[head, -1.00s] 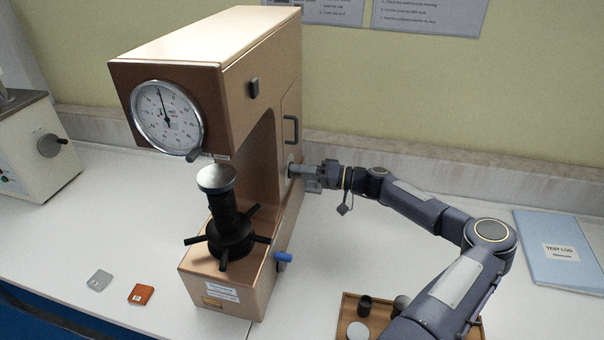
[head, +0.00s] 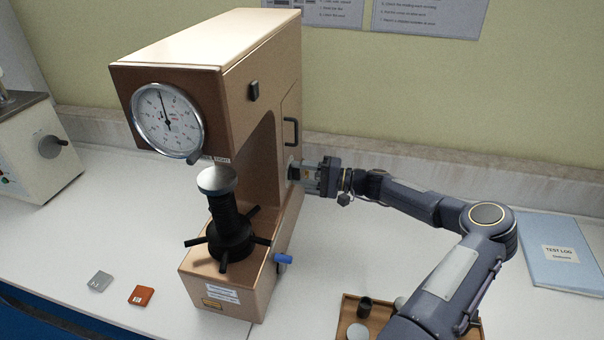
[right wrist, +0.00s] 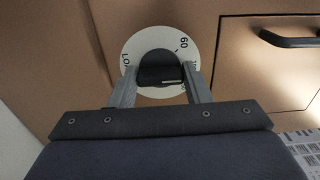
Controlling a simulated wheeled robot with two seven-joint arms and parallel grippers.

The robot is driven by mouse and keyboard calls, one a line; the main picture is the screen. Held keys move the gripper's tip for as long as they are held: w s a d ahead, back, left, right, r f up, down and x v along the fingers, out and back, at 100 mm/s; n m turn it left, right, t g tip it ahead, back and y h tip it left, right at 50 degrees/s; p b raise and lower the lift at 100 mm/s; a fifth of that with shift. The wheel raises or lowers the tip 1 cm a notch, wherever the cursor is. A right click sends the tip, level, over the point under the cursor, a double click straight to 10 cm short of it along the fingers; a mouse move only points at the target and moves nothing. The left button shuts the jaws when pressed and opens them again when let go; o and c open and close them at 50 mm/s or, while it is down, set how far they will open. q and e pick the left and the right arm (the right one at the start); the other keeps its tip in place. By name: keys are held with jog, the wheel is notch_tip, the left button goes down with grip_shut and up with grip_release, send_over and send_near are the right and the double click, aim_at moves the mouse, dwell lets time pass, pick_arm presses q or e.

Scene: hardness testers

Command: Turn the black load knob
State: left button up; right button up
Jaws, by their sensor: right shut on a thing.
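The hardness tester (head: 205,55) is a tan and brown machine with a round dial gauge (head: 167,120) on its front. The black load knob (right wrist: 160,68) sits on a white dial plate (right wrist: 133,48) with printed markings, on the tester's side panel. My right gripper (head: 308,174) reaches the tester's right side. In the right wrist view the fingers of the right gripper (right wrist: 158,78) are shut on the knob, one on each side. In the head view the knob is hidden by the gripper. My left gripper is not in view.
A black handle (head: 290,132) is above the knob on the side panel. A blue lever (head: 284,259) sticks out low on the tester. A wooden tray (head: 347,312) and a blue test log (head: 558,250) lie to the right. Grey and orange blocks (head: 141,295) lie at front left.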

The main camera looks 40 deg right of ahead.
dwell(0.4)
jog(key=o, duration=1)
jog(key=b+v, duration=0.2)
jog(key=v, duration=0.6)
jog(key=shift+a, duration=0.1)
